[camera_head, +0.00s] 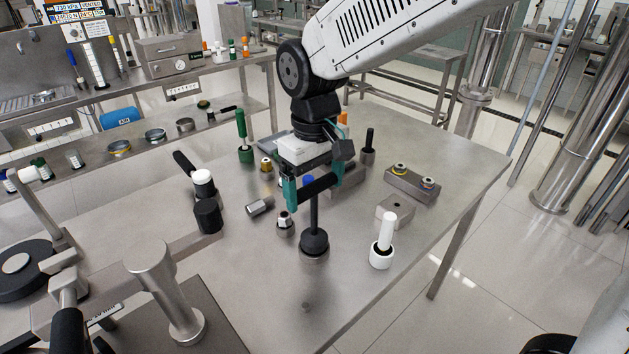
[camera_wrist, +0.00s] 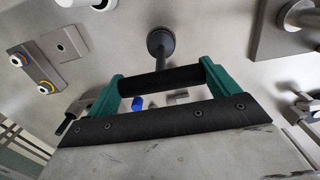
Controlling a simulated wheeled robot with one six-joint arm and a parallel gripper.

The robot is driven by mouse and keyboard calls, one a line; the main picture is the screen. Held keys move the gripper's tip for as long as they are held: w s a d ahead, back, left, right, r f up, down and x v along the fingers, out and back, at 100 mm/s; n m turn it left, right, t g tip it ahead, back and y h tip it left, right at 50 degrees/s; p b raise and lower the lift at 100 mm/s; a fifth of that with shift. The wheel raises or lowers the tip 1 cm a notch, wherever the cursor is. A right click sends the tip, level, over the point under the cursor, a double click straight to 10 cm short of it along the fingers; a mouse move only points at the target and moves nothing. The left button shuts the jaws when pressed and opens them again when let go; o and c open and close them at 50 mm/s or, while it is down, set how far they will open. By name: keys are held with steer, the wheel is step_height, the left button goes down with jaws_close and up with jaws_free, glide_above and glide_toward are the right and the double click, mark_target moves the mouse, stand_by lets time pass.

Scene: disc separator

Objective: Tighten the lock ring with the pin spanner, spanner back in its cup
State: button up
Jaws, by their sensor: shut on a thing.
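My gripper (camera_head: 316,187) has teal fingers shut on the black crossbar of a T-handled tool, which looks like the pin spanner (camera_head: 314,218). The wrist view shows the crossbar (camera_wrist: 160,82) spanning between both fingers. The spanner's shaft is upright, with a round black head at its lower end. Directly under the head is a short steel cylinder (camera_head: 314,258), perhaps its cup; I cannot tell whether the head sits inside it or just above. At the left edge is a machine part with a black disc (camera_head: 22,282); I cannot make out the lock ring for certain.
A white-handled tool (camera_head: 385,238) stands right of the spanner, near a steel block (camera_head: 395,212). A black-handled piece (camera_head: 207,214) stands left. A green-handled tool (camera_head: 243,135) and small fittings stand behind. The right table edge is close.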

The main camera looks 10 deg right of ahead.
steer(key=shift+f, duration=0.6)
steer(key=shift+f, duration=0.6)
steer(key=o, duration=1.6)
steer(key=shift+f, duration=0.1)
step_height(320, 180, up, 12)
steer(key=shift+f, duration=0.15)
steer(key=s+d+f+m, duration=0.1)
steer(key=s+d+m, duration=0.1)
steer(key=s+d, duration=0.4)
steer(key=s+d+f+m+t, duration=0.1)
steer(key=s+d+m, duration=0.1)
steer(key=s+d, duration=0.5)
steer(key=s+d+f+m, duration=0.2)
steer(key=s+d, duration=0.4)
steer(key=d, duration=0.1)
steer(key=shift+s+d+f+m+t, duration=0.1)
steer(key=shift+s+d+m+t, duration=0.05)
steer(key=shift+d+m+t, duration=0.2)
